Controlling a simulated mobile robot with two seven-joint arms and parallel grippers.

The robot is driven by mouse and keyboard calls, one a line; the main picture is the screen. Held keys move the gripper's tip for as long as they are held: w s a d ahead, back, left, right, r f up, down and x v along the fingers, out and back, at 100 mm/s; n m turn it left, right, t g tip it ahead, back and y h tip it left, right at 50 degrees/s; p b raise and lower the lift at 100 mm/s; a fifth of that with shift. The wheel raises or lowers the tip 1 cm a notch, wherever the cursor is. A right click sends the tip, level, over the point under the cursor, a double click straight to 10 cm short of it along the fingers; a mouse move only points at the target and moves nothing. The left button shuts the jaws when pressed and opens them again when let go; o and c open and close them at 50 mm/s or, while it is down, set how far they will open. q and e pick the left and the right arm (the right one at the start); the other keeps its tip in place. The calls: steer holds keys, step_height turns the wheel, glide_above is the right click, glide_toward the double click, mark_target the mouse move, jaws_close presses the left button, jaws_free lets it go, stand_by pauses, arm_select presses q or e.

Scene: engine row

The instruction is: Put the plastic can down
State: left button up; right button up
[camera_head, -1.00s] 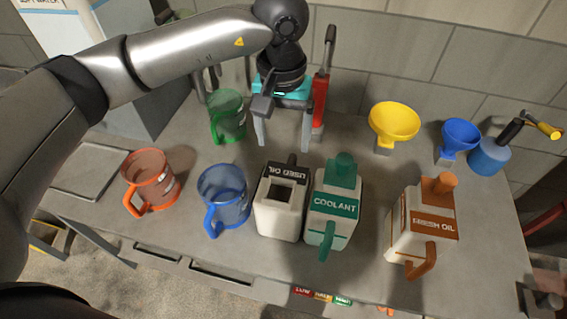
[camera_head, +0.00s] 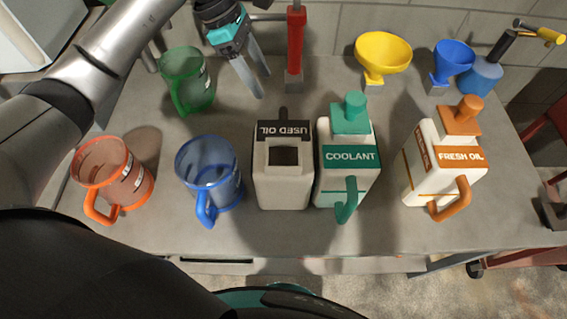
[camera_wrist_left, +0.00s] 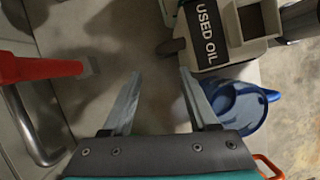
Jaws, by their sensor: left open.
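The white USED OIL can (camera_head: 283,185) with a black label stands upright on the bench; its label also shows in the left wrist view (camera_wrist_left: 207,30). The white-and-green COOLANT can (camera_head: 345,172) stands close at its right. The white-and-orange FRESH OIL can (camera_head: 425,160) stands further right. My left gripper (camera_head: 265,86) is open and empty behind the USED OIL can, apart from it. In the left wrist view the open fingers (camera_wrist_left: 160,75) have only bare bench between them. My right gripper is out of view.
Blue (camera_head: 208,175), orange (camera_head: 112,180) and green (camera_head: 187,80) jugs stand left of the cans. A yellow funnel (camera_head: 383,52), blue funnel (camera_head: 453,58) and blue oiler (camera_head: 480,76) stand at the back right. A red-handled tool (camera_head: 295,50) stands behind the gripper.

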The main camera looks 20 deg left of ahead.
mark_target(281, 117)
arm_select(q)
steer(key=shift+a+p+x, duration=0.1)
steer(key=shift+p+x, duration=0.05)
steer(key=shift+x, duration=2.9)
steer(key=shift+a+p+x, duration=0.15)
steer(key=shift+x, duration=2.9)
steer(key=shift+f, duration=0.1)
steer(key=shift+c, duration=0.2)
jaws_close()
